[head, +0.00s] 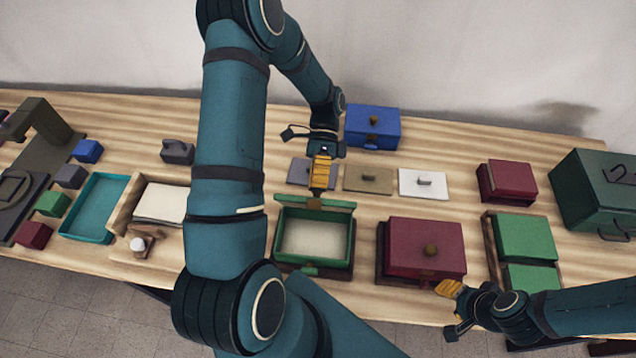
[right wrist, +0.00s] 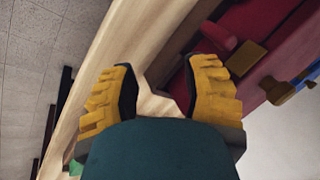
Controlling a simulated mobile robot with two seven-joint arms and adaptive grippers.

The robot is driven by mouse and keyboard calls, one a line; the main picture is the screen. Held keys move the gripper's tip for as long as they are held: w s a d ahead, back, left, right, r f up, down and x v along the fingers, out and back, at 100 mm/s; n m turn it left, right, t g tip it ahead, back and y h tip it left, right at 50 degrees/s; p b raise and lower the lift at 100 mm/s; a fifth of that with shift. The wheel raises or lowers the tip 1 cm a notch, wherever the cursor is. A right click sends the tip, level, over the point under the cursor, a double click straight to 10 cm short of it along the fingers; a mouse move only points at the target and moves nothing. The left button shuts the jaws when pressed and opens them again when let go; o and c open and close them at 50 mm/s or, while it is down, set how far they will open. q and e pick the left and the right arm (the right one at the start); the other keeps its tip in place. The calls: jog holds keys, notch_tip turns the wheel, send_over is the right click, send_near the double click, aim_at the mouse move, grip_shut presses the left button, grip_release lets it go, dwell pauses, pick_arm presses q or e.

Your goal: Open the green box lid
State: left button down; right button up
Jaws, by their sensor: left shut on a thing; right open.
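The green box (head: 309,262) stands open near the front middle of the table in the head view, with its pale interior showing. Its lid (head: 338,205) is raised at the back edge and is seen nearly edge-on. My left gripper (head: 318,188) is above the back of the box, shut on the green box lid at its tan handle (head: 315,204). Its fingers partly hide the contact. My right gripper (head: 449,311) is open and empty at the table's front edge, in front of the closed dark red box (head: 428,238). Its open fingers also show in the right wrist view (right wrist: 162,75).
A blue box (head: 372,128), flat grey, tan and white lidded pieces (head: 423,183), and a smaller red box (head: 508,182) stand behind. Green blocks (head: 525,238) and a large dark green chest (head: 595,195) are right. A teal tray (head: 95,208) lies left. My left arm hides part of the table.

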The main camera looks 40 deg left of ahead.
jog(key=shift+f, duration=0.3)
pick_arm(q)
jog(key=shift+w+a+f+b, duration=0.4)
jog(key=shift+w+a+f, duration=0.2)
jog(key=shift+w, duration=0.25)
jog(key=shift+w+a+f+b, duration=0.35)
jog(key=shift+w+a+f, duration=0.15)
jog(key=shift+w, duration=0.3)
pick_arm(e)
jog(key=shift+w+a+f, duration=0.1)
jog(key=shift+f, duration=0.45)
pick_arm(q)
jog(key=c, duration=0.7)
grip_release()
jog(key=shift+c, duration=0.2)
jog(key=shift+w+a+r, duration=0.1)
jog(key=shift+w, duration=0.05)
jog(key=shift+r, duration=0.15)
jog(key=v, duration=1.2)
